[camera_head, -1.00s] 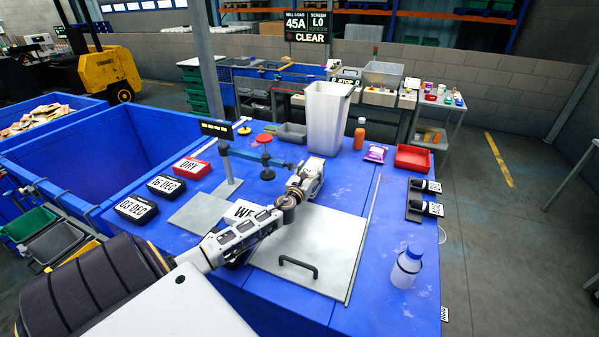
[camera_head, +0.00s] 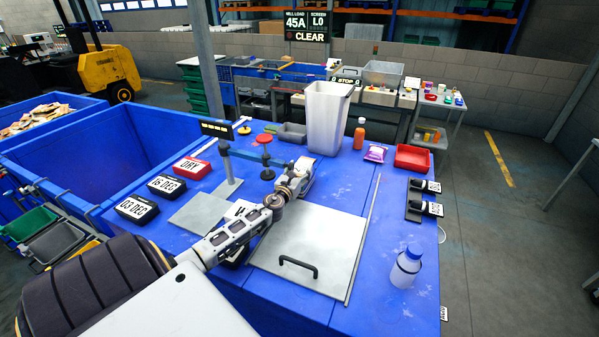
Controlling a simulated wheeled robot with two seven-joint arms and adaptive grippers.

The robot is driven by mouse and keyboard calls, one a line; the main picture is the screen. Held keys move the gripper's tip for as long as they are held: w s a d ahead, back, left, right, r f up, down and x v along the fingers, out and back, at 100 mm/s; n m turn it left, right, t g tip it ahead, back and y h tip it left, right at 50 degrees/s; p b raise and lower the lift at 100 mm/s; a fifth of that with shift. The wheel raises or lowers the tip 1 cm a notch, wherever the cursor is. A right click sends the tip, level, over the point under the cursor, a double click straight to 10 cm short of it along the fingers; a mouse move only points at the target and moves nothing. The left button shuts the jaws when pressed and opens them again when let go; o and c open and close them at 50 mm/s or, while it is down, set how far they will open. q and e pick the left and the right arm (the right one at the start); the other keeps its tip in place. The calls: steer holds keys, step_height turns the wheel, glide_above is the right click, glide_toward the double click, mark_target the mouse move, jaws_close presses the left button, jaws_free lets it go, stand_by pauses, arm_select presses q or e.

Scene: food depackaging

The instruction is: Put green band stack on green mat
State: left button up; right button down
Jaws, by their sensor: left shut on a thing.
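My left gripper (camera_head: 303,166) reaches over the blue table, beyond the grey metal plate and in front of the white bin. It is seen from behind, with its fingertips mostly hidden by its own body. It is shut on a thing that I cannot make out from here. I cannot pick out a green band stack or a green mat on the table. My right gripper is not in view.
The white bin (camera_head: 327,120) stands behind my gripper, with an orange bottle (camera_head: 359,136) and a red tray (camera_head: 413,158) to its right. A metal plate with a handle (camera_head: 310,250) lies in front. A post (camera_head: 226,160) stands left. A white bottle (camera_head: 406,268) stands front right.

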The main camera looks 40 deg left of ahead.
arm_select(q)
steer(key=shift+f, duration=0.25)
stand_by(0.3)
steer(key=o, duration=1.3)
steer(key=shift+r, duration=0.1)
steer(key=shift+s, duration=0.1)
steer(key=shift+b+v, duration=0.7)
steer(key=shift+v, duration=5.2)
steer(key=shift+o, duration=0.3)
